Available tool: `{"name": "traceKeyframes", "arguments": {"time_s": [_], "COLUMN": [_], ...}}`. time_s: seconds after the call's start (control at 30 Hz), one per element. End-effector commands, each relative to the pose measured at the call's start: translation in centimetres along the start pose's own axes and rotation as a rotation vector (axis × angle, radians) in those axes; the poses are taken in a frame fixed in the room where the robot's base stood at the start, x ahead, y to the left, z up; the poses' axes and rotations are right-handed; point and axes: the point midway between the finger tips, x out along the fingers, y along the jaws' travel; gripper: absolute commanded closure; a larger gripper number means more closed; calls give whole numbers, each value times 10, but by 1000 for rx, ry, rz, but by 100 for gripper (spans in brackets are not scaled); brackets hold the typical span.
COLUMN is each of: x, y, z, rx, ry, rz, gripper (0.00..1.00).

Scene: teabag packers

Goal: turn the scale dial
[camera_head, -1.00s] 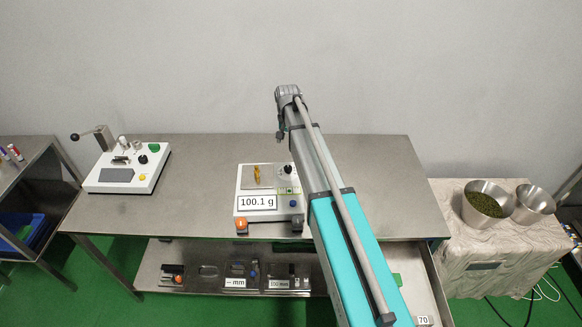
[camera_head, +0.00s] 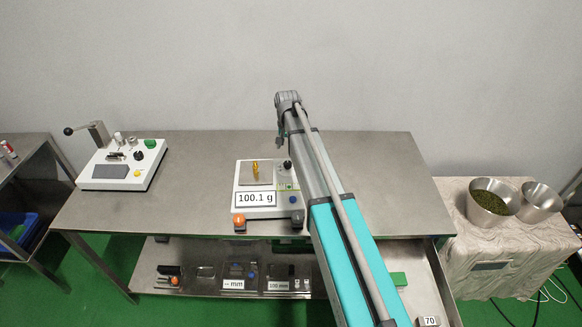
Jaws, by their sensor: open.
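The white scale (camera_head: 249,211) stands on the steel table. Its display reads 100.1 g, and a small golden item (camera_head: 255,169) is on its square pan. A black dial (camera_head: 287,164) sits at the scale's back right, with a blue button (camera_head: 293,199) nearer the front. My gripper (camera_head: 279,145) hangs from the arm's end, just above and slightly left of the black dial in the picture. It is small and partly hidden by my arm, and its jaws are open with nothing seen in them. I see no contact with the dial. My arm covers the scale's right edge.
A white device with a lever (camera_head: 111,171) stands at the table's left. An orange knob (camera_head: 239,221) and a dark knob (camera_head: 297,218) are at the scale's front. Metal bowls (camera_head: 489,206) stand right. The tabletop right of my arm is clear.

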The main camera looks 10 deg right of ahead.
Motion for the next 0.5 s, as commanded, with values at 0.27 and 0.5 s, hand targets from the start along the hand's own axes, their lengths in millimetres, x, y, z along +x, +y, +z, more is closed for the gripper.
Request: {"name": "traceKeyframes", "arguments": {"time_s": [0.27, 0.5], "x": [26, 45], "y": [0, 0], "z": [0, 0], "rx": [0, -1], "ry": [0, 0], "rz": [0, 0], "gripper": [21, 21]}}
